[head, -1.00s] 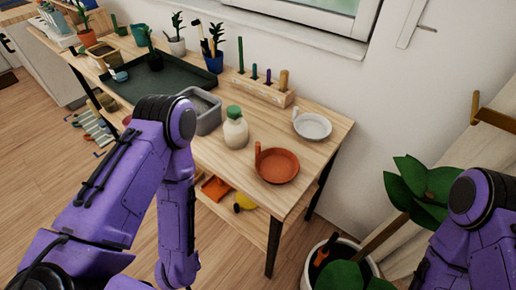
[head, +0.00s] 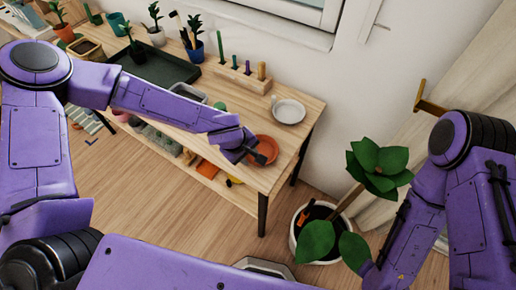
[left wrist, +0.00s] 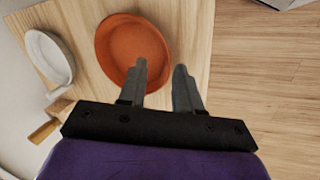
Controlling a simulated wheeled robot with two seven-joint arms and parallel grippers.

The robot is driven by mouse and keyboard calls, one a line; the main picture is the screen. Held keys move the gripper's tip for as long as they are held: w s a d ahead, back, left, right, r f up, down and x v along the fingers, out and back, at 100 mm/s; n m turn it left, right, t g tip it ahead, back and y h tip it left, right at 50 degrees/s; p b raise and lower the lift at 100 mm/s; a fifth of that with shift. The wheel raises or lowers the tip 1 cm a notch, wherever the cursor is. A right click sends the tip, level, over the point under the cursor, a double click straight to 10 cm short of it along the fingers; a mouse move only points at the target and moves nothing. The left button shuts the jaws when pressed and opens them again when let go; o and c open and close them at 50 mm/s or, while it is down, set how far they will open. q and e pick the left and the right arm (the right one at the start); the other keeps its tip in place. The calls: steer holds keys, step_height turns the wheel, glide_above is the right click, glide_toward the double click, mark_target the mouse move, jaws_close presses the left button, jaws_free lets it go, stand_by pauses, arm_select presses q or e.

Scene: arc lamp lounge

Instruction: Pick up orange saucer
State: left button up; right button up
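The orange saucer (head: 268,147) lies on the wooden table near its front right corner, partly hidden by my left gripper in the head view. It shows more fully in the left wrist view (left wrist: 128,48), as a shallow round dish. My left gripper (head: 253,155) is over its near side. In the left wrist view, its two grey fingers (left wrist: 161,68) are apart with nothing held. One fingertip overlaps the saucer's rim and the other lies just outside it. I cannot tell the height gap. The saucer's upright handle is not visible. My right gripper is out of view.
A white saucer (head: 288,111) lies behind the orange one, and a peg rack (head: 240,77) stands further back. My left forearm hides the green-capped bottle's body. A potted plant (head: 305,235) stands on the floor beyond the table's right end.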

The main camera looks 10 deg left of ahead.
mark_target(252, 161)
arm_select(q)
steer(key=x, duration=0.3)
steer(key=shift+s+a+f, duration=0.1)
steer(key=shift+f, duration=0.35)
steer(key=shift+r, duration=0.1)
jaws_close()
